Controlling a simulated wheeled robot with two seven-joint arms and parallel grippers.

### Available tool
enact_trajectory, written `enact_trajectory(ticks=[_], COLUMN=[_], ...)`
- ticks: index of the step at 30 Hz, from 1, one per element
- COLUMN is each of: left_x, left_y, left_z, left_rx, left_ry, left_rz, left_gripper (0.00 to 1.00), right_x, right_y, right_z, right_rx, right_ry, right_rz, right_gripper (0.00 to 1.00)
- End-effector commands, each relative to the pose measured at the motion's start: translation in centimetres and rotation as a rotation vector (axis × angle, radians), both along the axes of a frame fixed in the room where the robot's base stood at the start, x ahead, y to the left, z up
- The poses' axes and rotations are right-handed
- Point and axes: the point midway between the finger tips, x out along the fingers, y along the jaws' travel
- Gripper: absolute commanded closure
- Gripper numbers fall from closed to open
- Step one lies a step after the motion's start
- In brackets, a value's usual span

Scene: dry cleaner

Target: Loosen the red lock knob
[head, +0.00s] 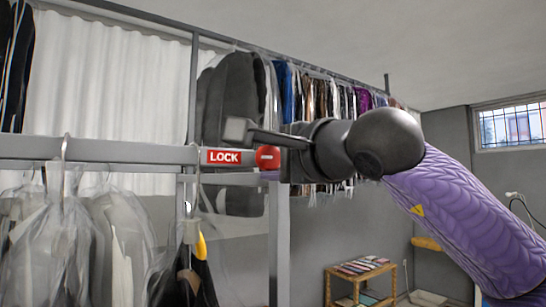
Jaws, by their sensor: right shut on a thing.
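The red lock knob (268,157) is round and sits on the grey rail, just right of a red sign reading LOCK (224,157). My right gripper (250,138) comes in from the right at the rail and is shut on the knob. One dark finger with a grey pad shows just above the knob. The other finger and the exact contact are hidden. My left gripper is not in view.
The grey rail (110,152) runs across the left, with bagged garments (75,245) and a dark garment hanging under it. More clothes (330,98) hang on a high rail behind. A wooden side table (343,282) stands at the lower right.

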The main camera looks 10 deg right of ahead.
Motion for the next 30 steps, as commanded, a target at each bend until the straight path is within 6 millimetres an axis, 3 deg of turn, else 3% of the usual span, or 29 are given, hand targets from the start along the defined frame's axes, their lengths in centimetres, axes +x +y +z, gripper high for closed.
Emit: enact_trajectory(ticks=[7, 8, 12, 22, 30], left_x=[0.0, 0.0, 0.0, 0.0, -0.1], left_y=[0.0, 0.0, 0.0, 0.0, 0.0], left_z=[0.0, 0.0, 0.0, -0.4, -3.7], left_rx=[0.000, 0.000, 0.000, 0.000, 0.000], left_ry=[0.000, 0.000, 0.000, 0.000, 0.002], left_rz=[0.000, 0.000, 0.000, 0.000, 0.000], left_gripper=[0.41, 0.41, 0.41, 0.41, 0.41], right_x=[0.0, 0.0, 0.0, -0.5, -6.4], right_y=[0.1, 0.1, 0.0, -0.2, -2.6], right_z=[-0.2, -0.2, -0.1, -0.2, -0.5], right_rx=[-0.001, -0.001, -0.001, 0.001, 0.001], right_ry=[0.004, 0.005, 0.004, 0.000, -0.002], right_rz=[0.001, 0.001, 0.001, 0.000, 0.000], right_gripper=[1.00, 0.43, 0.13, 0.11, 0.11])
